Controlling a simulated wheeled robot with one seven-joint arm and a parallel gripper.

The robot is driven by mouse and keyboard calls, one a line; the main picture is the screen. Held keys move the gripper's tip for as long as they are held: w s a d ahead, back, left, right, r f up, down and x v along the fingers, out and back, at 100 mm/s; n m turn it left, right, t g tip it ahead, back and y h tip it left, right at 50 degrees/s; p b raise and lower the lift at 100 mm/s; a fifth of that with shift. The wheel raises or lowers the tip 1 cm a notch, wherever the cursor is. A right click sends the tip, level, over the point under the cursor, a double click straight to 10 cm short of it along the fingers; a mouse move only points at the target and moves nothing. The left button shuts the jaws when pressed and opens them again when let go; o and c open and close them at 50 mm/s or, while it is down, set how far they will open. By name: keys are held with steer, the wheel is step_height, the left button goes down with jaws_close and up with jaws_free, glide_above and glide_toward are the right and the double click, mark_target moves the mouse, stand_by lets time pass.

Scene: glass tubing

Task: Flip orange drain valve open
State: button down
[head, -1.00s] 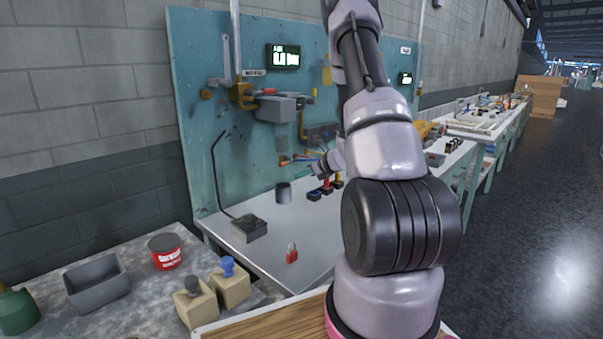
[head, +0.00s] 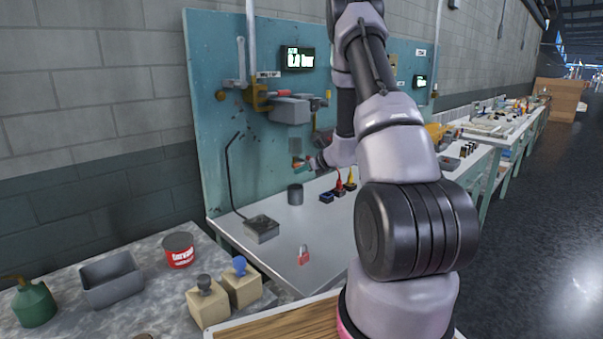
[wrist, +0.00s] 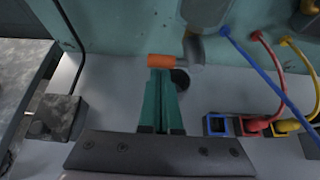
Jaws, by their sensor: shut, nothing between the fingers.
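The orange drain valve handle (wrist: 175,61) is a short orange bar lying roughly level, beside a grey pipe end (wrist: 194,48) in the wrist view. My gripper (wrist: 161,76) has its teal fingers together, with nothing between them. Its tips are right at the left part of the orange handle in the picture; I cannot tell whether they touch it. In the head view my gripper (head: 301,166) is low in front of the teal panel, above a grey cup (head: 295,194). My arm hides part of the fittings there.
A dark block with a bent rod (head: 261,229) stands on the white bench, and a red padlock (head: 303,255) lies nearer. A grey fixture (head: 290,110) sticks out from the panel above.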

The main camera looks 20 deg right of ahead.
steer(key=shift+r+m+g+y, duration=0.4)
steer(key=shift+m+y, duration=0.2)
steer(key=shift+y, duration=0.1)
stand_by(0.5)
steer(key=d+r+m+y, duration=0.1)
steer(key=m+y, duration=0.2)
steer(key=d+r+m+y, duration=0.1)
steer(key=m+y, duration=0.2)
steer(key=m, duration=0.1)
steer(key=w+r+m+y, duration=0.1)
steer(key=r+m+y, duration=0.1)
steer(key=m, duration=0.1)
steer(key=shift+d+m+t+y, duration=0.3)
steer(key=shift+d+m+y, duration=0.1)
stand_by(0.4)
stand_by(0.3)
stand_by(0.4)
